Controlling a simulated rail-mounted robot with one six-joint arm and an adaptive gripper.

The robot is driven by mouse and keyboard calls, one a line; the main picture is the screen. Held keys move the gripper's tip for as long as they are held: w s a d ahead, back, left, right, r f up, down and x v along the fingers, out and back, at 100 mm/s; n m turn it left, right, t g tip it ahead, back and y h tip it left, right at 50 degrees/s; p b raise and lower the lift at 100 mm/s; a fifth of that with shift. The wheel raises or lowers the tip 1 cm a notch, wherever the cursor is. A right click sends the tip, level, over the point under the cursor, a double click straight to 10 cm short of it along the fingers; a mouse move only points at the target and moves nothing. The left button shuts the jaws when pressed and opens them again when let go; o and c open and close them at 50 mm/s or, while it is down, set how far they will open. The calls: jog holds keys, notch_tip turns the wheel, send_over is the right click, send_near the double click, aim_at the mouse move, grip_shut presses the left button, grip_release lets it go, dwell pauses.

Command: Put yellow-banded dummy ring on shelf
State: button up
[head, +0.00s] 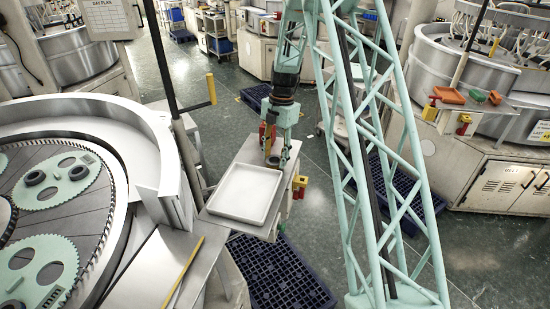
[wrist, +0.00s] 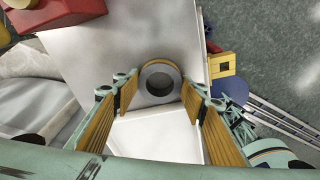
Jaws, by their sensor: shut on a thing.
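The dummy ring (wrist: 160,67) is a dark grey ring with a yellow band along its far edge in the wrist view. My gripper (wrist: 158,90) is shut on it, with an orange-padded finger at each side. In the head view my gripper (head: 276,148) points down over the far end of a grey metal shelf (head: 250,149), behind a white tray (head: 245,192). The ring is small and partly hidden by the fingers there. I cannot tell whether it touches the shelf. The shelf (wrist: 115,50) and the tray (wrist: 155,135) also show in the wrist view.
The tray is empty. A round lapping machine (head: 60,190) with green toothed carriers stands at the left. A yellow-and-red switch box (head: 299,187) is on the shelf's right side. Dark blue pallets (head: 280,275) lie on the floor. A black post (head: 163,60) rises left of the shelf.

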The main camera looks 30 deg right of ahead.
aim_at(278, 157)
jog(key=o, duration=1.1)
jog(key=shift+r, duration=0.1)
jog(key=shift+w+d+r+b, duration=0.1)
jog(key=shift+d+r+b, duration=0.2)
jog(key=shift+r, duration=1.7)
jog(key=shift+w+d+r+b, duration=0.15)
jog(key=shift+d+r+b, duration=0.1)
jog(key=shift+r, duration=1.7)
jog(key=shift+w+d+r+b, duration=0.1)
jog(key=shift+d+r+b, duration=0.2)
jog(key=shift+r, duration=1.7)
